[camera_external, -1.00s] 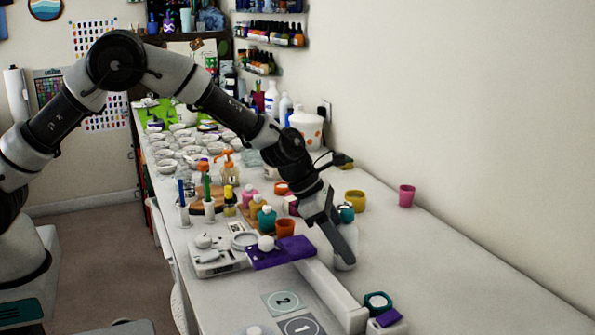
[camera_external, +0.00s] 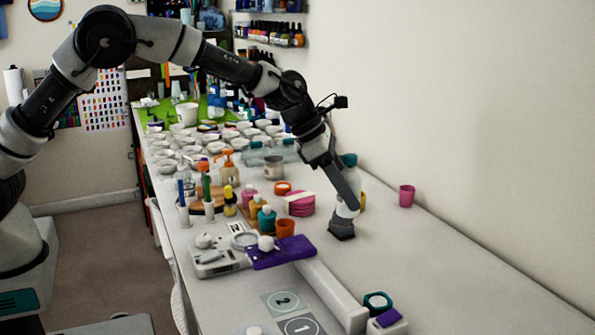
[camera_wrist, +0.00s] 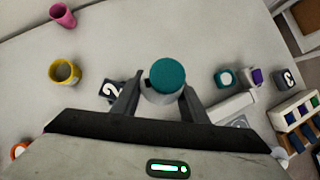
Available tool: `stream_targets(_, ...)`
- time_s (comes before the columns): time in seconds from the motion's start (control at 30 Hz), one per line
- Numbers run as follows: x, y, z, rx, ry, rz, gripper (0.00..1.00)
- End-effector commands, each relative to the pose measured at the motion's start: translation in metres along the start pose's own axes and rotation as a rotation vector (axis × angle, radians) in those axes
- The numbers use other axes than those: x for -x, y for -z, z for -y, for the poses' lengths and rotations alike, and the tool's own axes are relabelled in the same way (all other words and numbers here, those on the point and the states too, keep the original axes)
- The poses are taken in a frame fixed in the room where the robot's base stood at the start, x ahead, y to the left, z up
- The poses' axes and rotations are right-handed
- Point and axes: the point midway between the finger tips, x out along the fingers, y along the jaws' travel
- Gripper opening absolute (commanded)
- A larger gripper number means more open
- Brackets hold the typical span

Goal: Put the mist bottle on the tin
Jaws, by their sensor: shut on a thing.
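The mist bottle has a white body (camera_external: 345,208) and a teal cap, which also shows in the wrist view (camera_wrist: 168,74). My gripper (camera_external: 354,206) is shut on it, with one finger on each side in the wrist view (camera_wrist: 160,100). The bottle looks upright and above the table. A dark object (camera_external: 341,231) shows just under it in the external view; I cannot tell whether they touch. I cannot say for certain which object is the tin; a grey round can (camera_external: 273,168) stands farther back on the table.
A yellow cup (camera_wrist: 65,72) and a pink cup (camera_external: 406,195) stand near the wall.

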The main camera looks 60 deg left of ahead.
Motion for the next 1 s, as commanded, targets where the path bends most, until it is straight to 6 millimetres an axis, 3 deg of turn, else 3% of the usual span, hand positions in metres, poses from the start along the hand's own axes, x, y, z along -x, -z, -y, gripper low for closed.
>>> stream_targets(0.03, 0.007, -0.002, -0.027, 0.023, -0.017, 0.003, 0.10)
stream_targets(0.27, 0.037, 0.008, -0.147, 0.125, -0.081, 0.008, 0.10)
stream_targets(0.47, 0.072, 0.039, -0.247, 0.214, -0.138, 0.010, 0.10)
stream_targets(0.6, 0.103, 0.070, -0.310, 0.275, -0.179, 0.008, 0.10)
stream_targets(0.8, 0.145, 0.121, -0.380, 0.351, -0.230, 0.005, 0.10)
stream_targets(1.0, 0.172, 0.157, -0.415, 0.396, -0.259, 0.000, 0.10)
